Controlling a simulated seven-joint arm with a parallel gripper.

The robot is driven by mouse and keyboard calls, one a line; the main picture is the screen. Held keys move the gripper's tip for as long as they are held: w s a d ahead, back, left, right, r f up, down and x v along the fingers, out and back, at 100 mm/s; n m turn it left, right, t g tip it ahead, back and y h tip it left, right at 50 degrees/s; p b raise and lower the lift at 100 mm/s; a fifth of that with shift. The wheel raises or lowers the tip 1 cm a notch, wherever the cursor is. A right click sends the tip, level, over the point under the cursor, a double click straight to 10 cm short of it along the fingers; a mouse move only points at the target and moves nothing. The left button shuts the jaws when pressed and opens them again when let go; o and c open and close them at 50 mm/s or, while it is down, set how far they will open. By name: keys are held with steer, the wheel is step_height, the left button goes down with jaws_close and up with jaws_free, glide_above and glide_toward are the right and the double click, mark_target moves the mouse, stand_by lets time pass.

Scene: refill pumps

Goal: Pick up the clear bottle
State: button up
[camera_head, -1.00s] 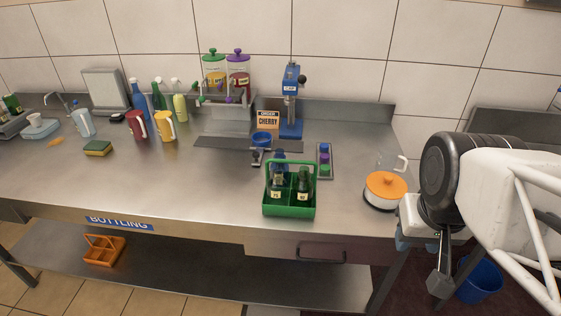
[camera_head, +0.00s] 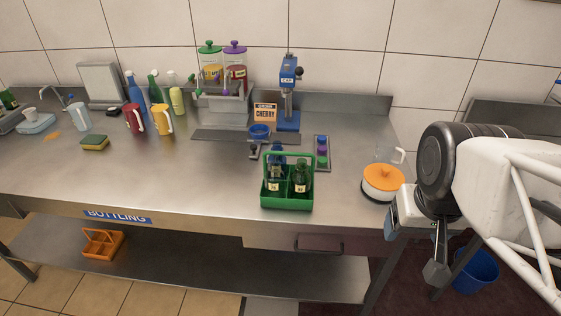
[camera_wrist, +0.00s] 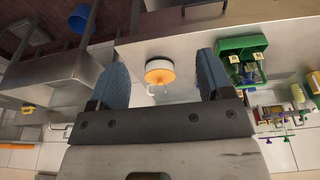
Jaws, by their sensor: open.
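I cannot pick out a plainly clear bottle for certain. A green carrier (camera_head: 287,202) on the counter holds a blue-tinted bottle (camera_head: 276,166) and a green bottle (camera_head: 302,176), both with pale labels. The carrier also shows in the wrist view (camera_wrist: 240,45). A row of spray and squeeze bottles stands at the back left, among them a blue bottle (camera_head: 137,92). My gripper (camera_wrist: 162,62) is open and empty in the wrist view. In the head view it hangs at the counter's right end, right of the carrier and beside an orange-lidded white pot (camera_head: 383,183).
A clear jug with a white handle (camera_head: 398,156) stands behind the pot. A blue capper press (camera_head: 289,95), a cherry sign (camera_head: 265,114) and a small tray of caps (camera_head: 322,153) stand behind the carrier. The counter's left front (camera_head: 100,180) is clear.

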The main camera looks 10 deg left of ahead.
steer(key=w, duration=0.1)
steer(key=g, duration=0.1)
glide_above(274, 170)
steer(key=w, duration=0.1)
step_height(274, 170, down, 5)
steer(key=shift+a+f, duration=0.1)
steer(key=shift+a, duration=0.05)
steer(key=shift+w+f, duration=0.15)
steer(key=shift+f, duration=1.15)
